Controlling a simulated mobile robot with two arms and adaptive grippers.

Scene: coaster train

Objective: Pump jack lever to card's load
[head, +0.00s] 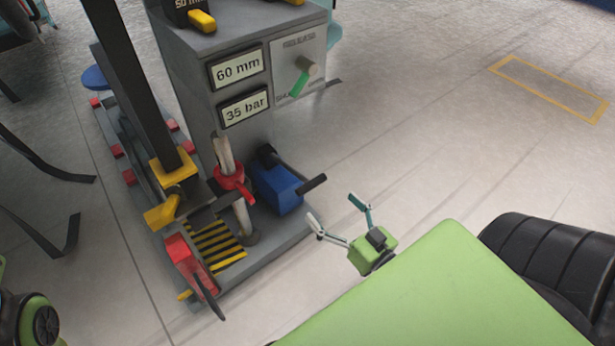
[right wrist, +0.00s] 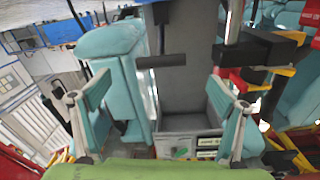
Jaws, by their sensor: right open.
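The grey jack stand (head: 215,100) shows two displays, 60 mm (head: 237,67) and 35 bar (head: 244,108). A blue pump block (head: 277,188) sits on its base, with a short black lever (head: 313,184) sticking out to the right. My right gripper (head: 336,211) is open and empty, in front of and to the right of the lever, apart from it. In the right wrist view its two fingers (right wrist: 160,92) are spread wide; a dark bar (right wrist: 161,61) shows beyond them, perhaps the lever. No readable load card shows. My left gripper is not in view.
A red valve wheel (head: 232,180), a red clamp part (head: 186,262) and a yellow-black striped plate (head: 216,245) are left of the pump. A green-handled knob (head: 301,80) is on the stand's panel. Floor to the right is clear, with a yellow outline (head: 550,88).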

